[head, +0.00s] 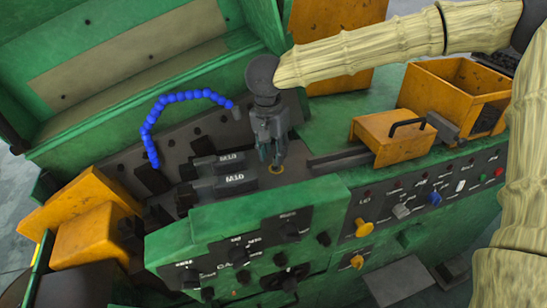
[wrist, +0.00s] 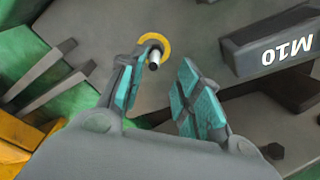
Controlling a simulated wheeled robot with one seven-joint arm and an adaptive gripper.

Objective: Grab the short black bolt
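In the wrist view, a short dark pin-like piece with a pale end (wrist: 154,61), which looks like the bolt, stands at a yellow ring (wrist: 150,40) on the grey machine bed. My gripper (wrist: 165,62) is open, with teal pads on its two fingers. The piece shows between the fingertips, closer to the left finger; I cannot tell whether they touch. In the head view, my gripper (head: 272,158) points down just above the yellow ring (head: 276,170). The bolt is too small or hidden to make out there.
Two dark blocks marked M10 (head: 235,182) lie just left of my gripper; one also shows in the wrist view (wrist: 265,45). A blue segmented hose (head: 150,115) arches behind them. A green control panel (head: 250,250) stands in front. An orange bin (head: 455,85) is at right.

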